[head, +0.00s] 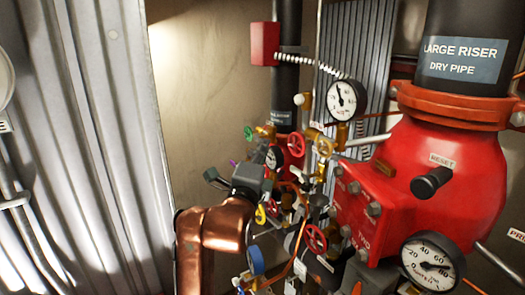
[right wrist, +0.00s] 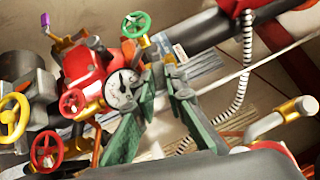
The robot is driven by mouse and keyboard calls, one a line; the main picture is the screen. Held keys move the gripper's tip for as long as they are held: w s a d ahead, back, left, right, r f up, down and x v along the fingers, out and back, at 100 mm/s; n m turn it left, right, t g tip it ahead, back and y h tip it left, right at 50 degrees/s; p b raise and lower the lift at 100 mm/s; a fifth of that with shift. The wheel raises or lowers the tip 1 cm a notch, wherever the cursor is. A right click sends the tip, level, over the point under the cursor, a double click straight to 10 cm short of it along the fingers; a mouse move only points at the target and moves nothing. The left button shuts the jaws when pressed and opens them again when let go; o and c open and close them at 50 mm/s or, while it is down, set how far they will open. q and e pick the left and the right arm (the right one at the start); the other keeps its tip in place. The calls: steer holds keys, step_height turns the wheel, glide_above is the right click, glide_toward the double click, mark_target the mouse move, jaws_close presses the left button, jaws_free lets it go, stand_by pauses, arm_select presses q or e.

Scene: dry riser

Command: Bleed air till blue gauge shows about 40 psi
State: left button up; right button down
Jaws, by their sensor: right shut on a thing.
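My right gripper (head: 268,186), on the copper arm, reaches in among the valves left of the red riser body. In the right wrist view its green fingers (right wrist: 165,72) come close together at a small fitting, which they largely hide. A small white gauge (right wrist: 122,90) is just left of the fingertips; a small gauge also shows in the head view (head: 273,158). Another white gauge (head: 343,98) stands higher, and a larger one (head: 432,262) is at the lower right. No gauge shows a clear blue marking, and the small dial is too small to read. My left gripper is out of view.
The red riser body (head: 430,165) with a black reset knob (head: 432,182) fills the right. Corrugated metal (head: 110,120) stands at the left.

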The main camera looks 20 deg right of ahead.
steer(key=r+n+g+y+p, duration=0.1)
steer(key=n+p, duration=0.1)
steer(key=p, duration=0.2)
steer(key=shift+r, duration=0.2)
steer(key=c, duration=2)
jaws_free()
steer(key=shift+o, duration=0.2)
